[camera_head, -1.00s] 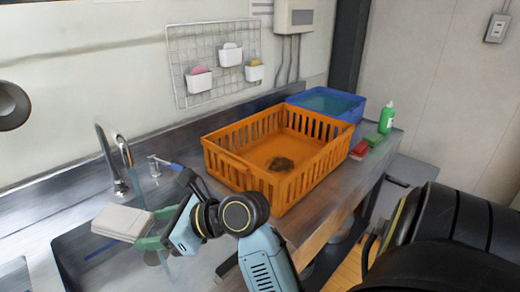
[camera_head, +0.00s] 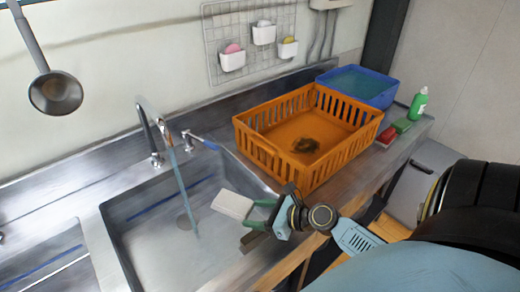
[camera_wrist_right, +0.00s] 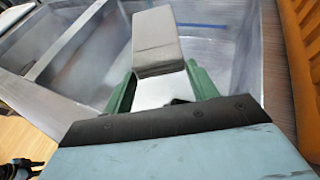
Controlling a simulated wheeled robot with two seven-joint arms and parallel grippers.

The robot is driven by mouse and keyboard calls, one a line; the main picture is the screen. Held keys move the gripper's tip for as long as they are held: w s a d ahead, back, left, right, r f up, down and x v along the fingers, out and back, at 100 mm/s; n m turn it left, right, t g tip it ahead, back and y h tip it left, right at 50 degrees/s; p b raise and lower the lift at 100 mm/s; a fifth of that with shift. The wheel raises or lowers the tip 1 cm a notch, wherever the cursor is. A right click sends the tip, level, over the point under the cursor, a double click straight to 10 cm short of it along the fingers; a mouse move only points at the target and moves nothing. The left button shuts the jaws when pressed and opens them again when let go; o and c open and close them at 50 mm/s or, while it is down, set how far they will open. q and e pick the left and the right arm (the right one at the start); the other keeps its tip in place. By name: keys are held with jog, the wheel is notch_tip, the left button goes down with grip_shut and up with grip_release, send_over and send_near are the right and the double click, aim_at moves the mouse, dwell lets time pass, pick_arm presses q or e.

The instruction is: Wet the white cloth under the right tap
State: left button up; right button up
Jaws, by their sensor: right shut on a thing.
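The white cloth (camera_head: 232,204) is a folded pad held at the tips of my right gripper (camera_head: 262,214), over the right side of the sink basin. In the right wrist view the cloth (camera_wrist_right: 157,42) sits between the green fingers of my right gripper (camera_wrist_right: 160,85), which is shut on it. The right tap (camera_head: 155,128) stands at the back of the basin. A stream of water (camera_head: 182,190) falls from its spout into the basin, to the left of the cloth and apart from it. My left gripper is not in view.
The sink basin (camera_head: 130,205) has a second basin (camera_head: 50,262) to its left. An orange crate (camera_head: 330,165) stands on the counter at right, with a blue tub (camera_head: 385,92) behind it. A green bottle (camera_head: 418,104) stands beyond. A ladle (camera_head: 54,92) hangs at upper left.

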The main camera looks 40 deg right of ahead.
aim_at(250, 212)
jog(key=w, duration=0.1)
jog(key=w+a, duration=0.2)
jog(key=shift+w+f+b, duration=0.3)
jog(key=shift+w+f, duration=0.05)
jog(key=shift+w, duration=0.05)
jog(key=x, duration=0.1)
jog(key=b+x, duration=0.1)
jog(key=x, duration=0.3)
jog(key=shift+a+r, duration=0.2)
jog(key=shift+r, duration=0.2)
jog(key=shift+w+a, duration=0.4)
jog(key=shift+w, duration=0.4)
jog(key=shift+x, duration=1.2)
jog(key=shift+a+r, duration=0.15)
jog(key=shift+a, duration=0.05)
jog(key=shift+s+d+p, duration=0.2)
jog(key=shift+s+d, duration=0.45)
jog(key=shift+s, duration=0.55)
jog(key=shift+s+d+p, duration=0.15)
jog(key=shift+s+d, duration=0.5)
jog(key=shift+s, duration=0.5)
jog(key=shift+s+d+p, duration=0.2)
jog(key=shift+s+d, duration=0.4)
jog(key=shift+s, duration=0.6)
